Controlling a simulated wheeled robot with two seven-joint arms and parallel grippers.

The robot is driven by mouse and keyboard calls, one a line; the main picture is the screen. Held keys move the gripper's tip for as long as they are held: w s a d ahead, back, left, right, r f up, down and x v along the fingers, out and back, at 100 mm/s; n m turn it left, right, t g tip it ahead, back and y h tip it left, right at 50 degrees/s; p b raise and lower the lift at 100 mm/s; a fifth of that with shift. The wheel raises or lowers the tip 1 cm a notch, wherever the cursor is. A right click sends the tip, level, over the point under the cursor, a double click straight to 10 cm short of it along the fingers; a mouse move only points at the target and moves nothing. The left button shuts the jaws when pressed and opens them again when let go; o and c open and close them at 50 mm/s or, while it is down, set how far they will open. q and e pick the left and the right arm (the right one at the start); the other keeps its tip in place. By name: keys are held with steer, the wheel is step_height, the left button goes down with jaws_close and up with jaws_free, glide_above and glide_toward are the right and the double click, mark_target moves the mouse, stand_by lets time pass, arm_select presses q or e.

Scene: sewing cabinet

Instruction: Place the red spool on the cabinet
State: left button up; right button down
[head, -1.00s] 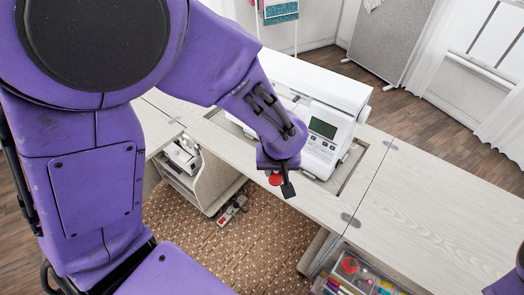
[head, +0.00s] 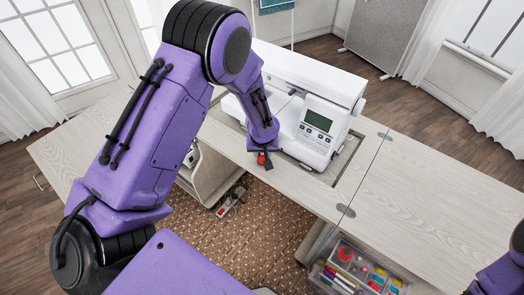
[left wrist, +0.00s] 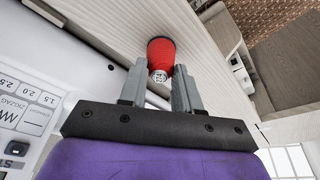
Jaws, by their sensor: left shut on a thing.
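The red spool (head: 261,159) shows as a small red patch at my left gripper (head: 265,163), just in front of the sewing machine. In the left wrist view, the spool (left wrist: 161,50) has a pale labelled end and sits between the two grey fingertips of my left gripper (left wrist: 159,77), which is shut on it. The cabinet (head: 430,185) has a pale wood-grain top. The spool is over the strip of top near the cabinet's front edge; I cannot tell whether it touches the surface. My right gripper is out of view.
A white sewing machine (head: 310,120) stands in the cabinet's recess, close behind my left gripper. A clear organizer (head: 352,268) with coloured supplies is at the lower right. A foot pedal (head: 230,203) lies on the brown rug. The cabinet top at right is clear.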

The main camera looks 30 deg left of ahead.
arm_select(q)
steer(key=o, duration=1)
steer(key=v, duration=1.2)
steer(key=s+d+f+h, duration=0.1)
steer(key=s+d+f, duration=0.1)
steer(key=s+f, duration=0.45)
steer(key=s+d+f+h, duration=0.15)
steer(key=s+f, duration=0.25)
steer(key=f, duration=0.6)
steer(key=s+a+f+y, duration=0.1)
steer(key=s+a+f, duration=0.1)
steer(key=s, duration=0.3)
steer(key=s+a+f+y, duration=0.1)
steer(key=s+a+y, duration=0.1)
steer(key=s, duration=0.4)
steer(key=s+a+f+y, duration=0.1)
steer(key=s+a+f, duration=0.1)
steer(key=s, duration=0.3)
steer(key=shift+s+f, duration=0.25)
steer(key=shift+f, duration=0.05)
